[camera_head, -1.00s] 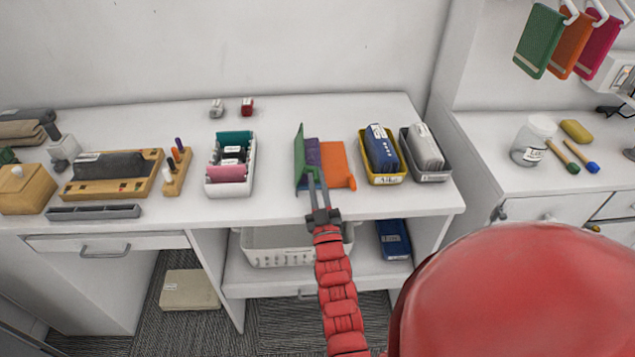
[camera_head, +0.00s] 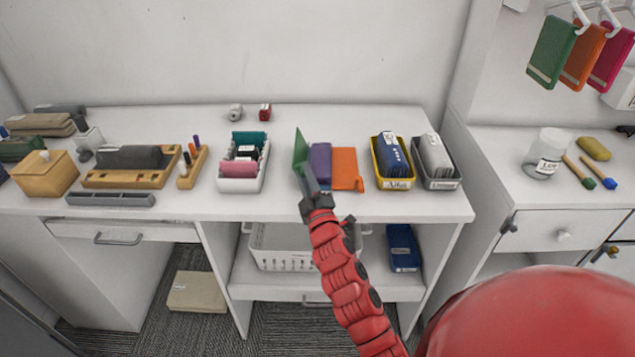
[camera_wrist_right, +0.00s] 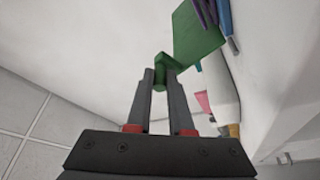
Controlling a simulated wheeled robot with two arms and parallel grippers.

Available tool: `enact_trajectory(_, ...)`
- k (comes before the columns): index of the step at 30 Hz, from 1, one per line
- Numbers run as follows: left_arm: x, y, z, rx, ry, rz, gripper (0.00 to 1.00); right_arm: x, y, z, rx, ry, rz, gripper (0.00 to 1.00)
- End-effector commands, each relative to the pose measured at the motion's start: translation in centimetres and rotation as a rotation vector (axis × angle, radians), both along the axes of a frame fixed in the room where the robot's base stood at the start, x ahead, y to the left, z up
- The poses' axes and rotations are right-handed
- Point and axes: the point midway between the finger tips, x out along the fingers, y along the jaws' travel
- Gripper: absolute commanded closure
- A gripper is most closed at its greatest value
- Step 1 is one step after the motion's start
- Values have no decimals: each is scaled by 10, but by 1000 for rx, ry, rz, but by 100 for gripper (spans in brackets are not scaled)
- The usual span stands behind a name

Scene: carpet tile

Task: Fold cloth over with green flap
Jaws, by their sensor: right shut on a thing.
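The cloth lies on the desk near its front edge, with a purple middle panel (camera_head: 320,163) and an orange panel (camera_head: 346,170) flat on the right. Its green flap (camera_head: 301,157) stands raised at the left side of the purple panel. My right gripper (camera_head: 312,184) is at the front of the flap. In the right wrist view, the fingers (camera_wrist_right: 160,82) are shut on a tab of the green flap (camera_wrist_right: 198,38). The fingers hide part of the flap's near edge in the head view. My left gripper is not in view.
A white box (camera_head: 243,180) with coloured items stands left of the cloth. A yellow bin (camera_head: 397,184) and a grey bin (camera_head: 441,184) stand close on its right. Bare desk lies behind the cloth. A white basket (camera_head: 285,258) sits on the shelf below.

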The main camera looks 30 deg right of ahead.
Motion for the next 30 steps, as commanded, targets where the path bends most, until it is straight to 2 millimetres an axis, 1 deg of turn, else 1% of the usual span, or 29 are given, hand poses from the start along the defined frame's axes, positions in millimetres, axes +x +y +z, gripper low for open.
enact_trajectory(1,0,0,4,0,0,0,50,3,6,3,-41,22,7,100)
enact_trajectory(8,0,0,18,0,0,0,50,12,21,2,-226,135,7,100)
enact_trajectory(12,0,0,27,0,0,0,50,17,28,-2,-340,207,4,100)
enact_trajectory(17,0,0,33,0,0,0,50,22,39,-8,-471,285,7,100)
enact_trajectory(20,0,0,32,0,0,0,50,25,44,-14,-551,333,7,100)
enact_trajectory(30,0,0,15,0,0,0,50,34,57,-34,-547,334,5,100)
